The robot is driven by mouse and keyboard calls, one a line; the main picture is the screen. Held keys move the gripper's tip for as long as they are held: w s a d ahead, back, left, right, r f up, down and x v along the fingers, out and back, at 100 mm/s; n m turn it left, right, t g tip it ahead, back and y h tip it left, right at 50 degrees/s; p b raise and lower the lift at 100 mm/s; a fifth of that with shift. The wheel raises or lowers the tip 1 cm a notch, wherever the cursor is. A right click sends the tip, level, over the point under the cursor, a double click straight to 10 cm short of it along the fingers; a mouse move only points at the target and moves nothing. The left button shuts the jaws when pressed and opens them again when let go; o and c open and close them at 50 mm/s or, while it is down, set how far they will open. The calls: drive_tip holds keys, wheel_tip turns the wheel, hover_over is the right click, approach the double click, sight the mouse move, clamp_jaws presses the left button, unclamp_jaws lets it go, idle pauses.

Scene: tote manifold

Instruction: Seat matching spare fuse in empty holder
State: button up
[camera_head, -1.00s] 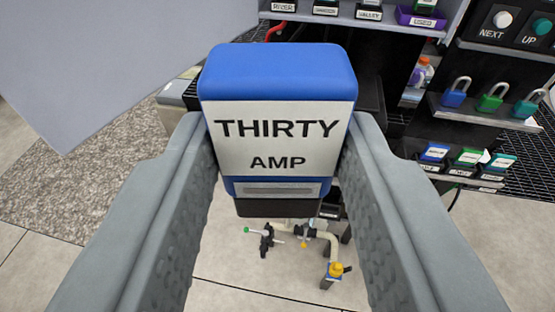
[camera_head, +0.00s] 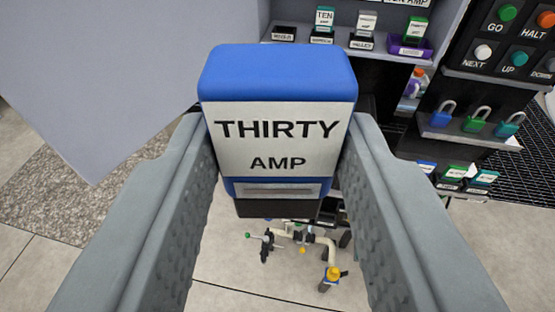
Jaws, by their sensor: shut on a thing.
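A blue fuse (camera_head: 277,80) with a white label reading "THIRTY AMP" fills the middle of the view. My gripper (camera_head: 278,175) is shut on this fuse, one grey finger on each side, and holds it clear of everything visible. On a shelf at the top right stand smaller labelled fuses: one reads "TEN" (camera_head: 324,18), one has a pale top (camera_head: 366,22), and one is green (camera_head: 415,28) in a purple holder (camera_head: 408,47). At the left end of that row, a black holder (camera_head: 284,34) shows no fuse in it.
A button panel (camera_head: 512,42) with "GO", "HALT", "NEXT" and "UP" is at the top right. Below it, a shelf (camera_head: 468,137) carries blue, green and teal padlocks. A grey panel (camera_head: 120,80) fills the upper left. Pipework (camera_head: 310,240) stands low on the floor.

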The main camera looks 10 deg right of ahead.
sight(287, 77)
drive_tip(key=shift+r, duration=1.65)
drive_tip(key=shift+w+d, duration=0.1)
idle(0.4)
